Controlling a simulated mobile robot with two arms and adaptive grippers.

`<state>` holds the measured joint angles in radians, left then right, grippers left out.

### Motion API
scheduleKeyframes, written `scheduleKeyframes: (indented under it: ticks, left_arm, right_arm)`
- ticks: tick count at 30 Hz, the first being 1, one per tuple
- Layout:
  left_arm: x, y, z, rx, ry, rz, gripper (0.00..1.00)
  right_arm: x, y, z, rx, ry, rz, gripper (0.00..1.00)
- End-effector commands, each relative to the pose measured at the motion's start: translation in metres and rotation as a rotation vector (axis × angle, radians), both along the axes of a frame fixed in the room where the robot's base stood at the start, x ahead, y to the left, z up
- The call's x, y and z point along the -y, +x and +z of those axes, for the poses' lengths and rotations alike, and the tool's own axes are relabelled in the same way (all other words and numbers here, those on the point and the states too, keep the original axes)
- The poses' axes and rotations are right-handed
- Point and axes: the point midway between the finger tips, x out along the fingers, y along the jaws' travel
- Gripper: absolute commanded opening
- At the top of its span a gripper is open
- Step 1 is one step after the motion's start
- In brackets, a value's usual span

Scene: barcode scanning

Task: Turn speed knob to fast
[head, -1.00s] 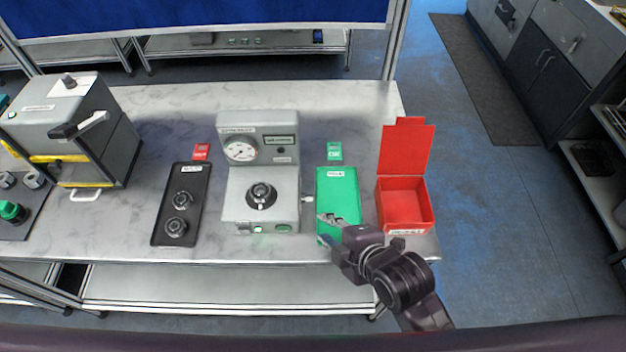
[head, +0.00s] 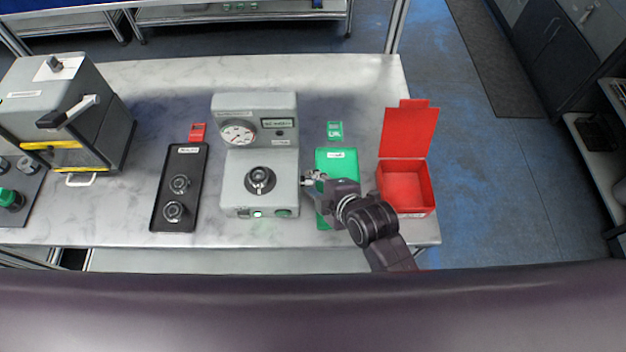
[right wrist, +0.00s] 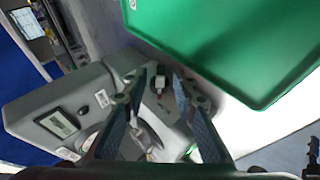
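A grey tester (head: 231,165) with a round dial gauge (head: 238,133) and a small display (head: 277,123) stands mid-table. A round black-and-silver part (head: 260,181) sits on its front deck. A small fitting sticks out from its right side; it shows between my fingers in the right wrist view (right wrist: 158,84). I cannot read which part is marked as the speed knob. My right gripper (head: 308,178) is at the tester's right side, over the green tray's left edge. In the right wrist view (right wrist: 165,85) its two fingers are apart, with nothing held. My left gripper is not in view.
The green tray (head: 336,165) lies right of the tester, partly under my right gripper. An open red box (head: 408,145) stands further right. A black tray (head: 160,213) with two round parts lies left. A grey machine with a lever (head: 60,100) stands at far left.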

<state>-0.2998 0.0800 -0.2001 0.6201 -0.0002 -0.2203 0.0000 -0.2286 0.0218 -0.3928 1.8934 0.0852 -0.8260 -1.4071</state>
Motion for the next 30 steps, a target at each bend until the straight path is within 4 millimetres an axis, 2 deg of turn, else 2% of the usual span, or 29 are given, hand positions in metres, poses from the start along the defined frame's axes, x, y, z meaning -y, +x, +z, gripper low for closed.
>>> scheduleKeyframes:
  ticks: [11,12,19,30]
  left_arm:
    - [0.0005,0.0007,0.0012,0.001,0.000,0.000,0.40]
    - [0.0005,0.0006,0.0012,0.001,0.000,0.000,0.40]
    - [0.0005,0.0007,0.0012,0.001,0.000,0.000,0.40]
    - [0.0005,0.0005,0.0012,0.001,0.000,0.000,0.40]
  right_arm:
    - [-0.0025,0.0040,-0.0039,0.001,0.000,0.000,0.26]
    - [-0.0025,0.0040,-0.0039,0.001,0.000,0.000,0.25]
    - [-0.0024,0.0039,-0.0039,0.000,0.000,0.000,0.00]
    - [-0.0034,0.0067,-0.0019,-0.046,0.003,0.005,0.00]
